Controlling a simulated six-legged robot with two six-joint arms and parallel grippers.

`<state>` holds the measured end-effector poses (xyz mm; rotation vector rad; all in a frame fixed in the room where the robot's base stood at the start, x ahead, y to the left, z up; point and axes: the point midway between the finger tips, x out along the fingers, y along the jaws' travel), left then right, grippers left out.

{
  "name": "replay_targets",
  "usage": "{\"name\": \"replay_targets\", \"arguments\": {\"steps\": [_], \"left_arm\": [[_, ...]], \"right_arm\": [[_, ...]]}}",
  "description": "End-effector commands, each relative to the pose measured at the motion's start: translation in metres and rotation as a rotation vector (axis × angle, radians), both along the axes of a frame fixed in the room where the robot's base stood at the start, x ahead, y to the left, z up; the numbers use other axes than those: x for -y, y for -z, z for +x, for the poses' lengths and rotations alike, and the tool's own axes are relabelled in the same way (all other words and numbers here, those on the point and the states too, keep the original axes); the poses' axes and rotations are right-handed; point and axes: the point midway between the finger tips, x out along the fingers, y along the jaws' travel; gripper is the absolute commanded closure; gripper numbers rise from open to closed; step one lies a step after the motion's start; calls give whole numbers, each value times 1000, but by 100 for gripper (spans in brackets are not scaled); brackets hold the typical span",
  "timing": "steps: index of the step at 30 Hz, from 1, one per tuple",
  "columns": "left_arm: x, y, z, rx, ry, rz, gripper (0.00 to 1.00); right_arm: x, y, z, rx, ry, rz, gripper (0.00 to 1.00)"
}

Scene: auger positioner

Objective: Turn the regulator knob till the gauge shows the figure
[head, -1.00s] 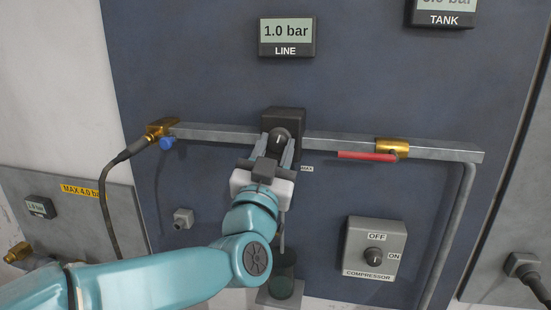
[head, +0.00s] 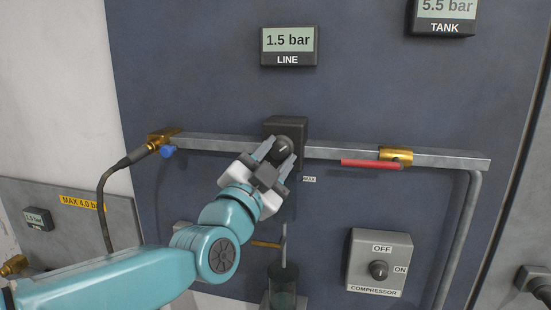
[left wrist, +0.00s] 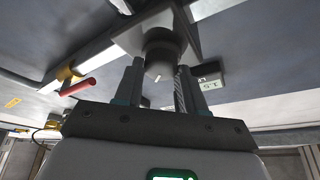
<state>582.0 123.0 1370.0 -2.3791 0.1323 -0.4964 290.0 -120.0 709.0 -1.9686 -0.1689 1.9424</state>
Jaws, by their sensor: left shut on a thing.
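The regulator knob (head: 283,147) is dark and round with a pale pointer line, on a black block (head: 298,127) on the blue panel. My left gripper (head: 279,153) is shut on the knob, one finger on each side, its wrist tilted. In the left wrist view the knob (left wrist: 160,58) sits between the two fingers. The LINE gauge (head: 289,42) above it reads 1.5 bar. A yellow label (head: 83,202) at the left reads MAX 4.0 and is partly cut by the hose. My right gripper is not in view.
The TANK gauge (head: 446,12) reads 5.5 bar. A red lever (head: 371,164) lies along the pipe to the right of the knob. A compressor switch box (head: 378,262) stands below it. A black hose (head: 104,200) hangs at the left. The panel around the LINE gauge is clear.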

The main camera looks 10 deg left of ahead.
Motion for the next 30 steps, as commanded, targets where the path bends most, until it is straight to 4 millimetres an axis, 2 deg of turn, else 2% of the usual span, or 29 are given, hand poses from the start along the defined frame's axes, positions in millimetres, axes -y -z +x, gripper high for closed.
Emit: {"name": "replay_targets", "arguments": {"steps": [11,12,13,14,24,26,30], "left_arm": [[-1,-1,0,1,-3,1,91],[-1,-1,0,1,-3,1,48],[-1,-1,0,1,-3,1,38],[-1,-1,0,1,-3,1,35],[-1,2,-4,1,-1,1,35],[-3,4,-10,2,-1,0,35],[-10,16,-38,3,0,0,35]], "right_arm": [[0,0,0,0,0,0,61],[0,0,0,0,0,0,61],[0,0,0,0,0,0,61],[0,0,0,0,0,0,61],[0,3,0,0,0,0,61],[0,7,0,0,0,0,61],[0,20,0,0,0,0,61]]}}
